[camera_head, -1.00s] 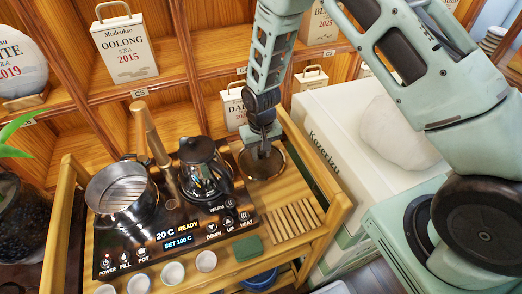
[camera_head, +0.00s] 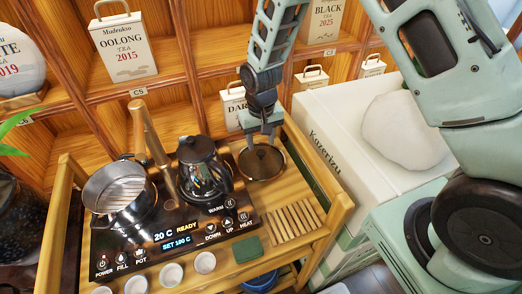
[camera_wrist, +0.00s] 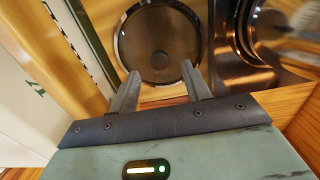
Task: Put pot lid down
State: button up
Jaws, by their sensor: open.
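The pot lid (camera_head: 257,171) is round and dark with a metal rim and a central knob. It lies flat on the wooden cart top, right of the black kettle. It also shows in the wrist view (camera_wrist: 181,58), with its knob clear between and beyond the fingertips. My gripper (camera_head: 262,138) is just above the lid; in the wrist view its two fingers (camera_wrist: 160,78) stand apart with nothing between them. The open metal pot (camera_head: 138,209) stands uncovered on the left of the black heating panel, a slatted insert showing in its mouth.
The black kettle (camera_head: 201,183) stands close left of the lid. A slatted wooden rack (camera_head: 294,222), a green cloth (camera_head: 248,248) and small white cups (camera_head: 205,263) lie nearer the front. Shelves with tea boxes (camera_head: 124,48) rise behind. A white box (camera_head: 335,130) stands right of the cart.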

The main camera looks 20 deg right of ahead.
aim_at(261, 152)
notch_tip(261, 152, up, 6)
jog(key=b, duration=0.1)
jog(key=s+a+r+n+y, duration=0.1)
jog(key=s+a+r+n, duration=0.15)
jog(key=s+r, duration=0.3)
jog(key=s+a+r+n, duration=0.1)
jog(key=s+a+r, duration=0.3)
jog(key=s, duration=0.3)
jog(key=s+r+n, duration=0.3)
jog(key=s+n, duration=0.1)
jog(key=s, duration=1)
jog(key=shift+s+r, duration=0.15)
jog(key=shift+r, duration=0.25)
